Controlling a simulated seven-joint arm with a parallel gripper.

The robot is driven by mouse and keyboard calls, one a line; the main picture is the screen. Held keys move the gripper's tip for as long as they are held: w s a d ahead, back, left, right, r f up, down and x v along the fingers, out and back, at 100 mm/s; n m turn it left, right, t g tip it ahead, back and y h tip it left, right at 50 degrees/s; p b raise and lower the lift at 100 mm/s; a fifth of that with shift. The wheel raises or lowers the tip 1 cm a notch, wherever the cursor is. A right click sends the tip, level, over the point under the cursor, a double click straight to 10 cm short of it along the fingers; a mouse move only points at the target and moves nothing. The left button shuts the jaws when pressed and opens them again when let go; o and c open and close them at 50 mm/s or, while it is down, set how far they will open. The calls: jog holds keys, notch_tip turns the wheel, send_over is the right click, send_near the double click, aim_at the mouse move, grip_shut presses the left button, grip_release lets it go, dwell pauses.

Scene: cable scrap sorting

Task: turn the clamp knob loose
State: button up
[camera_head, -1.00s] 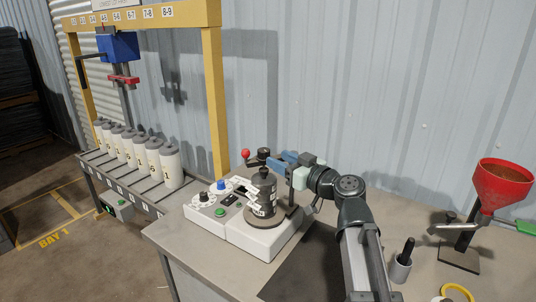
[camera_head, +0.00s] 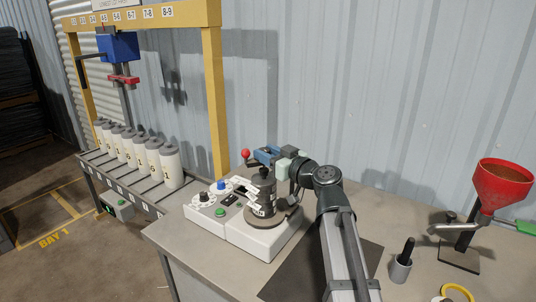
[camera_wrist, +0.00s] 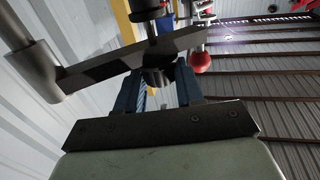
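The clamp has a dark arm with a small black knob and a red ball (camera_head: 245,154) on a handle. It stands over a black-topped canister (camera_head: 264,192) with a white label, on the round plate of a white machine. My gripper (camera_head: 266,154) is at the clamp's top, its blue fingers pointing left. In the wrist view the two blue fingers (camera_wrist: 158,88) are apart. A dark round knob end (camera_wrist: 158,77) lies in line with the gap between them, and the dark clamp arm (camera_wrist: 120,62) crosses their tips. Contact cannot be told.
The white machine (camera_head: 262,242) carries dials and a green button. A row of white canisters (camera_head: 140,152) stands on a rack at left. A red funnel (camera_head: 502,184) on a stand, a grey cup (camera_head: 400,269) and a yellow ring (camera_head: 457,291) are at right.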

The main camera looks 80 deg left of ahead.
jog(key=c, duration=0.4)
jog(key=shift+w+a+n+g+h, duration=0.25)
jog(key=shift+n+g+h, duration=0.25)
jog(key=shift+n+g, duration=0.15)
jog(key=shift+c, duration=0.2)
jog(key=shift+a+n+g+h, duration=0.1)
jog(key=shift+n+g+h, duration=0.6)
jog(key=shift+g, duration=0.25)
jog(key=shift+n+g+h, duration=0.55)
jog(key=shift+g+h, duration=0.05)
jog(key=shift+h, duration=0.1)
jog(key=shift+n+g+h, duration=0.5)
jog(key=shift+h, duration=0.2)
jog(key=o, duration=0.8)
